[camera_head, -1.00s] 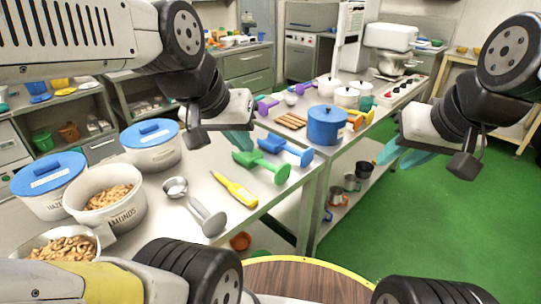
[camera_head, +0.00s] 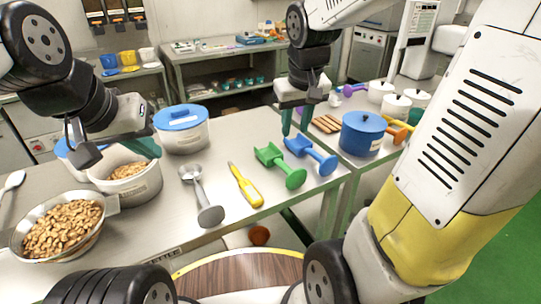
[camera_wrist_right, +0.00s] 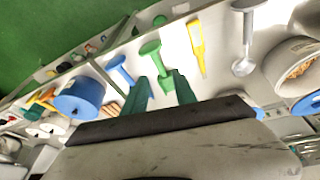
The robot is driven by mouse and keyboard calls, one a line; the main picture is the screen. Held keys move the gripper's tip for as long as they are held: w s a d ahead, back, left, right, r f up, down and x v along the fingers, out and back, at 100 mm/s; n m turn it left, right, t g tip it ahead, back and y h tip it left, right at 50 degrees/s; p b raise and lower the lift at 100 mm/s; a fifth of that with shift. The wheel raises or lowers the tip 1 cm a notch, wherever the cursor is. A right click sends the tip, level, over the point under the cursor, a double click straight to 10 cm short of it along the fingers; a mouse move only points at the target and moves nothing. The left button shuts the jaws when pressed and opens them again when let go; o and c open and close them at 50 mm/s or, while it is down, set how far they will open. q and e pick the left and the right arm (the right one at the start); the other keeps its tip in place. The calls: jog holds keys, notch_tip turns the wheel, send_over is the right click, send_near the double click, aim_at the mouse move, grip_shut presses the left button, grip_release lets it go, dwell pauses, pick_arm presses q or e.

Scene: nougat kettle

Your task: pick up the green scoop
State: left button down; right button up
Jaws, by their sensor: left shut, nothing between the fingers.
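The green scoop (camera_head: 281,165) lies on the steel table between the yellow tool and the blue scoop (camera_head: 310,154). Its pan points up-left and its round handle end is nearer to me. My right gripper (camera_head: 296,120) is above and beyond the green scoop, pointing down, open and empty. My left gripper (camera_head: 146,148) is shut and empty above the rim of the white almond bucket (camera_head: 132,187).
A yellow tool (camera_head: 243,185) and a metal scoop (camera_head: 206,205) lie left of the green scoop. A blue pot (camera_head: 362,134) stands to the right. A bowl of nuts (camera_head: 62,230) is at the front left. Bare table lies around the scoops.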

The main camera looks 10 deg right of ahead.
jog(key=w+f+n+g+h, duration=0.1)
jog(key=w+f, duration=0.5)
jog(key=n+g+h, duration=0.1)
jog(key=g, duration=0.1)
send_over(283, 164)
notch_tip(283, 164, down, 8)
jog(key=f, duration=0.9)
jog(key=shift+d, duration=0.2)
jog(key=shift+c, duration=0.4)
grip_shut()
